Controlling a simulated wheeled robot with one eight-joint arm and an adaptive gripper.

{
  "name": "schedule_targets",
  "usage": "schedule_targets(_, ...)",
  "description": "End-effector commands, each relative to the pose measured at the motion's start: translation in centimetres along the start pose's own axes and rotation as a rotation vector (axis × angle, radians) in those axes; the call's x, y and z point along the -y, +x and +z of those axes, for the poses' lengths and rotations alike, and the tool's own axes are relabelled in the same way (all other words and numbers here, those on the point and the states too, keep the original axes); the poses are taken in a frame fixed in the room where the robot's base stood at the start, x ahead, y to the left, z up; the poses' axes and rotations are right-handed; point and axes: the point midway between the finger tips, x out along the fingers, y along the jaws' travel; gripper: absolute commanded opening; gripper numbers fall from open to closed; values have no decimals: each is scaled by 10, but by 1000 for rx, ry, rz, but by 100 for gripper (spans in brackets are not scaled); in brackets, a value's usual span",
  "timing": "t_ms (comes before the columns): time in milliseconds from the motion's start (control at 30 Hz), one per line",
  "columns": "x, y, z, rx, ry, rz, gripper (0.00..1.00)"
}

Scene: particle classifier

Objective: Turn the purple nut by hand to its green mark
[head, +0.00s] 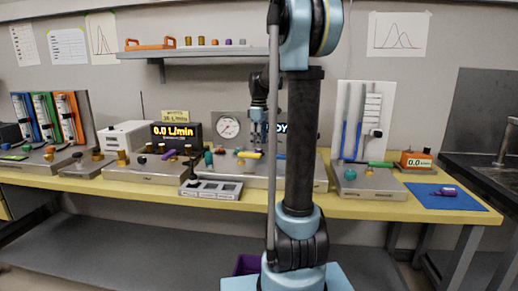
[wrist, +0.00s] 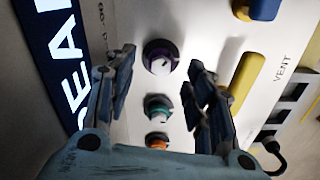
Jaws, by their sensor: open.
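In the wrist view a round nut with a dark purple rim and pale centre (wrist: 161,57) sits on a white panel, between my fingertips in the picture. My gripper (wrist: 163,64) is open, with one finger on each side of the nut's line and pale panel showing between. I cannot tell how far the fingertips are above the panel. No green mark shows clearly by the nut. In the head view my gripper (head: 258,140) points down over the middle bench unit, and I cannot make out the nut there.
In the wrist view a teal knob (wrist: 157,107) and an orange knob (wrist: 157,140) sit below the nut. A yellow handle (wrist: 247,78) stands close to the right finger. A lit display (wrist: 60,60) is at left. The head view shows a yellow bench (head: 390,209).

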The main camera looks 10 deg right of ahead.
Motion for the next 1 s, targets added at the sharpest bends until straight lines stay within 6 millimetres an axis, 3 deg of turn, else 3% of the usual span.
schedule_targets(200, 0, 23, 0, 0, 0, 0, 48)
schedule_targets(600, 0, 30, 0, 0, 1, 0, 48)
schedule_targets(633, 0, 30, 0, 0, 1, 0, 46)
schedule_targets(833, -1, 29, 1, 0, 2, 0, 3)
schedule_targets(1000, -1, 29, 1, 0, 4, 0, 3)
